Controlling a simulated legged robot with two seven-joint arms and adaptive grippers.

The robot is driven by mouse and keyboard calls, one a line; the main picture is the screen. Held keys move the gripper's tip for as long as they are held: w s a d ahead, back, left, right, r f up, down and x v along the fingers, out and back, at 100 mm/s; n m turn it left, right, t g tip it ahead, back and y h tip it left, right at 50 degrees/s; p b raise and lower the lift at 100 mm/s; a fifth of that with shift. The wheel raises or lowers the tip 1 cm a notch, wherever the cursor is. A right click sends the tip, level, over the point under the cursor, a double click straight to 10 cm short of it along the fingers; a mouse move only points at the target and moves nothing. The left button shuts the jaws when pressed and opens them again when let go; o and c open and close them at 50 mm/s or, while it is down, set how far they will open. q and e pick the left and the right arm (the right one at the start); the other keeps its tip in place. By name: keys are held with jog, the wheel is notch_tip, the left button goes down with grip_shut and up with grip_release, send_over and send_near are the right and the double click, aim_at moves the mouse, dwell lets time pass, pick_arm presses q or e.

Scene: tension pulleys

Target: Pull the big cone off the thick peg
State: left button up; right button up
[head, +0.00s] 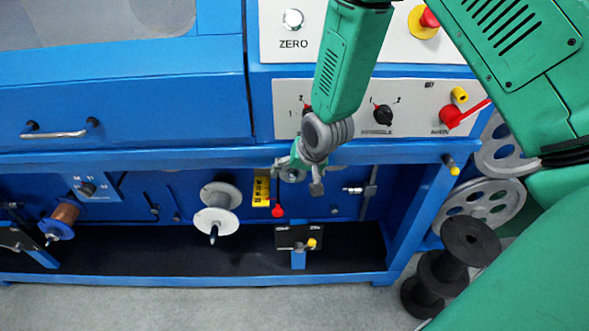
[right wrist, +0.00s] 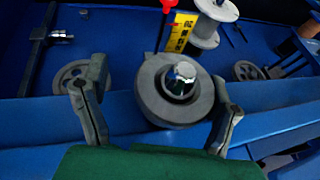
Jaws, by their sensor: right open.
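A grey, round, stepped piece (right wrist: 155,98), which looks like the big cone, sits around a thick peg (right wrist: 181,76) with a shiny silver tip in the right wrist view. In the head view only a small grey part of it (head: 291,175) shows behind my gripper. My right gripper (head: 299,177) is open, with its fingers pointing at the blue machine front. In the right wrist view the gripper (right wrist: 158,80) has one finger on each side of the cone, with visible gaps. I cannot tell how deep the fingertips reach. My left gripper is out of view.
A white spool (head: 222,194) sits left of the gripper, beside a yellow label (head: 261,188) and a red knob (head: 278,211). A blue beam (head: 180,155) runs above. Black spools (head: 469,241) stand on the floor at right. A small bracket (head: 298,245) stands below.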

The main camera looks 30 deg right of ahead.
aim_at(293, 181)
jog(key=shift+d, duration=0.15)
jog(key=shift+a, duration=0.55)
jog(key=shift+a+r, duration=0.2)
jog(key=shift+a, duration=0.2)
jog(key=c, duration=0.5)
jog(key=shift+a, duration=0.25)
jog(key=c, duration=0.9)
jog(key=shift+d, duration=0.55)
jog(key=shift+s+a, duration=0.3)
jog(key=shift+a, duration=0.2)
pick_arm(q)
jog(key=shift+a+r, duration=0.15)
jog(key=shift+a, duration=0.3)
pick_arm(e)
jog(key=shift+s, duration=0.2)
pick_arm(q)
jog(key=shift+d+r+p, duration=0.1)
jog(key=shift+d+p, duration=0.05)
jog(key=shift+p, duration=0.2)
pick_arm(e)
jog(key=shift+s, duration=0.2)
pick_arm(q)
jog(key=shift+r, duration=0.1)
pick_arm(e)
jog(key=shift+s+a, duration=0.35)
